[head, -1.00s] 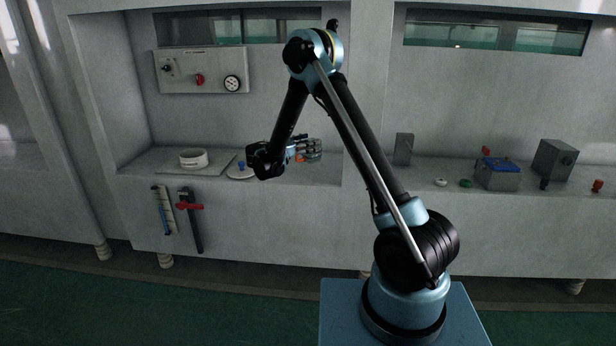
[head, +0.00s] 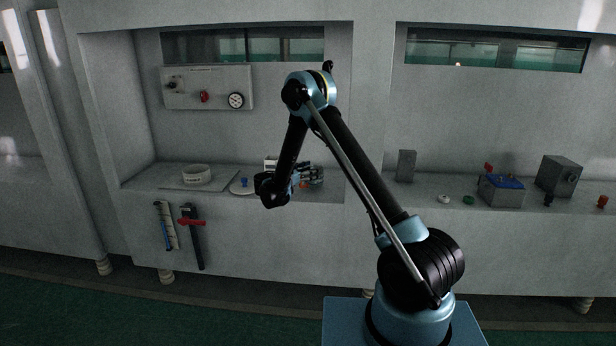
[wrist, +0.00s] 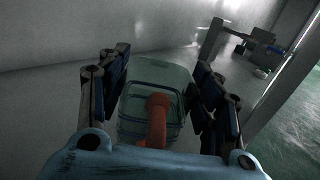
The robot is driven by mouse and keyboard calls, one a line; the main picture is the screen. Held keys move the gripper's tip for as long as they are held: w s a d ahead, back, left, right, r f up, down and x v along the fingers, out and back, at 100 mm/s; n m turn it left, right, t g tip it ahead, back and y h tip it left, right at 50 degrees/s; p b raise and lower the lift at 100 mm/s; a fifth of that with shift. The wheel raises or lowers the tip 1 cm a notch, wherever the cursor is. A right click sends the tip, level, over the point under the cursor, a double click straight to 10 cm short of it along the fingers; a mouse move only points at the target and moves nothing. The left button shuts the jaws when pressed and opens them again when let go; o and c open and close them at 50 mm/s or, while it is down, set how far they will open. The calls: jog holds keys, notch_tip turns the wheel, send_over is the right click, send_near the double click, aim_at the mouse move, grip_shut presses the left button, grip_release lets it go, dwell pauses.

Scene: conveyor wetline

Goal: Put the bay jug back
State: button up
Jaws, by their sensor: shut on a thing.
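The jug (wrist: 153,84) is see-through and pale, with an orange-red handle (wrist: 155,115) facing the wrist camera. My gripper (wrist: 160,88) has its dark fingers on both sides of the jug and is shut on it. In the head view my gripper (head: 308,178) is over the right part of the left bay's counter (head: 215,202). There the jug is mostly hidden by the fingers. I cannot tell whether its base touches the counter.
A white ring-shaped dish (head: 197,174) stands at the bay's left. A white disc (head: 240,188) with a blue knob and a white item (head: 270,164) are beside my arm. A control panel (head: 207,88) hangs behind. A grey upright block (head: 405,166) stands on the right-hand counter.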

jog(key=shift+f, duration=0.8)
jog(key=o, duration=1.2)
jog(key=shift+s+a, duration=0.3)
jog(key=v, duration=1.1)
jog(key=shift+s+a, duration=0.1)
